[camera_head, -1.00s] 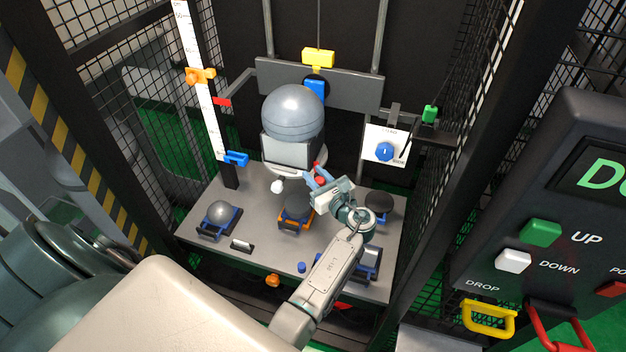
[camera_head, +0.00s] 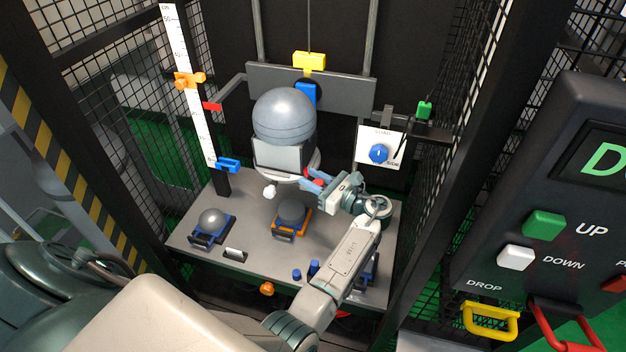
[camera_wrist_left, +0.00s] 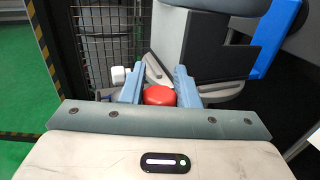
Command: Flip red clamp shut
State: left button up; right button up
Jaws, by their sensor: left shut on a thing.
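The red clamp shows as a round red knob (camera_wrist_left: 160,95) between the two blue fingers in the left wrist view. In the head view only a small red part of the clamp (camera_head: 315,183) shows at the right of the round grey base under the headform. My left gripper (camera_head: 313,180) is there, with its fingers shut on this red part. The rest of the clamp is hidden by the fingers and the base, so I cannot tell its angle. My right gripper is not in view.
The grey headform (camera_head: 284,117) stands just left of the gripper. Below are a grey table (camera_head: 192,228) with several anvils, and a white dial panel (camera_head: 366,148) at right. A white knob (camera_head: 269,190) sticks out left of the fingers. Mesh walls close both sides.

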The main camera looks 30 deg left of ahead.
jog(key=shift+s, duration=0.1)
pick_arm(q)
jog(key=o, duration=1)
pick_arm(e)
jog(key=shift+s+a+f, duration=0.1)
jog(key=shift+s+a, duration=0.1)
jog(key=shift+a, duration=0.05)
